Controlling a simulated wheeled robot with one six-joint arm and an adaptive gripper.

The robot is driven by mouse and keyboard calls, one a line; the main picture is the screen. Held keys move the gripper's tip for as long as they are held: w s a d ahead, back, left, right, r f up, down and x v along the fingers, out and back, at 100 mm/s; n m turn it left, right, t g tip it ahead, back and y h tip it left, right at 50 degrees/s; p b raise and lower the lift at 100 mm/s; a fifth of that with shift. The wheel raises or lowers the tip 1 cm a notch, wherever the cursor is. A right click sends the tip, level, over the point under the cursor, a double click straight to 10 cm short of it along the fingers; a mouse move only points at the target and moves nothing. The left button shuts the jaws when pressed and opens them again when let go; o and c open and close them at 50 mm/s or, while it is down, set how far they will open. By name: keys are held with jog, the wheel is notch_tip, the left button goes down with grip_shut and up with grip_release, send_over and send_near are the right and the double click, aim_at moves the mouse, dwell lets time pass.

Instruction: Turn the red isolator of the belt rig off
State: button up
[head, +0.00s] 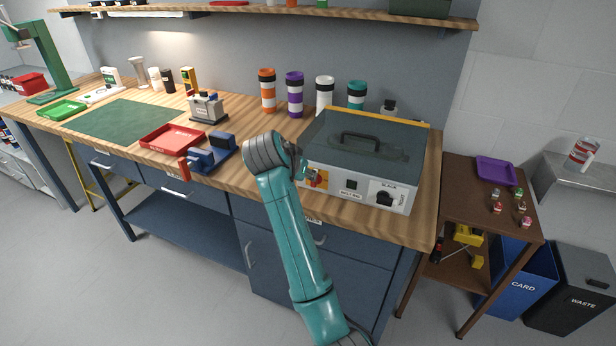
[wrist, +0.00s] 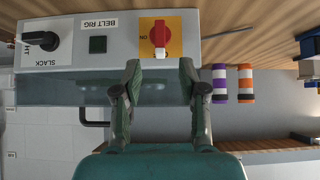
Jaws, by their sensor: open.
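The belt rig (head: 367,191) is a grey box with a dark clear lid on the bench's right end; its labelled front panel (wrist: 70,72) shows upside down in the wrist view. Its red isolator (wrist: 159,37) is a knob on a yellow plate, its long side running up and down in the picture. In the head view the isolator (head: 319,179) is partly hidden by my gripper (head: 308,170). My gripper (wrist: 160,73) is open and empty, facing the panel. In the wrist picture its fingertips lie either side of and just below the knob; I cannot tell whether they touch anything.
Beside the isolator are a dark square button (wrist: 97,44) and a black SLACK/TIGHT knob (wrist: 42,40). The lid has a dark handle (head: 374,139). Several banded bottles (head: 295,95) stand behind, and a blue vise-like fixture (head: 212,155) sits left of my arm.

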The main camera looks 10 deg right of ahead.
jog(key=shift+v, duration=1.2)
